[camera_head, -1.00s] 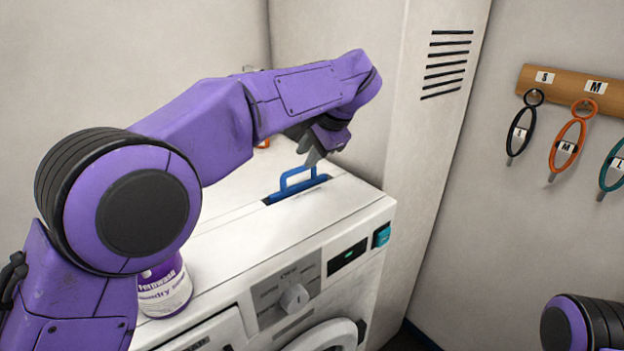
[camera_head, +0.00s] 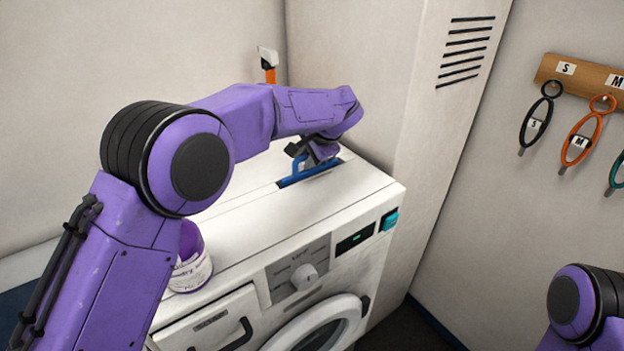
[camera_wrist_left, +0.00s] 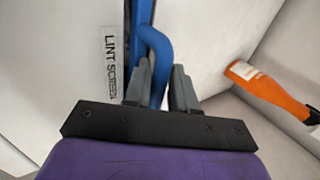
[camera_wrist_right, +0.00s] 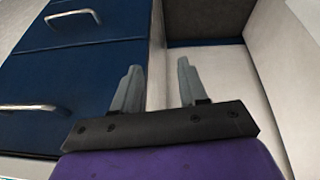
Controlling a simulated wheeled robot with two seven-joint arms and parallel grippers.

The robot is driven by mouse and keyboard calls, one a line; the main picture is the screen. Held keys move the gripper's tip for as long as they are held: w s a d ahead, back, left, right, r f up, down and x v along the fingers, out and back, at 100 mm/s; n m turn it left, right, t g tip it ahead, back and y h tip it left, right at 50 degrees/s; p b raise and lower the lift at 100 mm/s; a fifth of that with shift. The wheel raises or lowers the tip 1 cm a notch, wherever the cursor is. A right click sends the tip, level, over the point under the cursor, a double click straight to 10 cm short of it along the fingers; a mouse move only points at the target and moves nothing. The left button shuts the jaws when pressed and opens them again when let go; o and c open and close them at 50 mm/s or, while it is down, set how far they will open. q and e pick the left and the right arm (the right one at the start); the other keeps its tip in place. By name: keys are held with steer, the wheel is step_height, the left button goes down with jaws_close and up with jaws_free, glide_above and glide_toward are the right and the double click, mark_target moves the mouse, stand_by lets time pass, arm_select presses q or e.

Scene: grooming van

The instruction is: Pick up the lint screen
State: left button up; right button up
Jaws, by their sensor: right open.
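The lint screen is in the slot on top of the white washing machine. Its blue handle (camera_head: 300,167) stands up from a blue strip at the machine's back right, and it also shows in the left wrist view (camera_wrist_left: 158,45) beside a "LINT SCREEN" label. My left gripper (camera_head: 318,152) reaches down over the handle. In the left wrist view its fingers (camera_wrist_left: 160,82) are on both sides of the blue bar and look closed against it. The screen below the handle is hidden. My right gripper (camera_wrist_right: 157,80) is open and empty, away from the machine.
A purple-and-white tub (camera_head: 190,265) stands on the machine (camera_head: 245,235) at the front left, partly behind my left arm. A tall cabinet (camera_head: 425,110) stands close right of the slot. Loops hang from a wooden rack (camera_head: 590,78).

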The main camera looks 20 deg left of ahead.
arm_select(q)
steer(key=shift+s+r, duration=0.25)
steer(key=shift+s, duration=0.15)
jaws_close()
steer(key=shift+w+f, duration=0.2)
steer(key=shift+w, duration=0.1)
steer(key=shift+r, duration=0.1)
step_height(320, 180, up, 18)
steer(key=p, duration=0.6)
steer(key=shift+c, duration=1.6)
jaws_free()
jaws_close()
arm_select(e)
step_height(320, 180, up, 6)
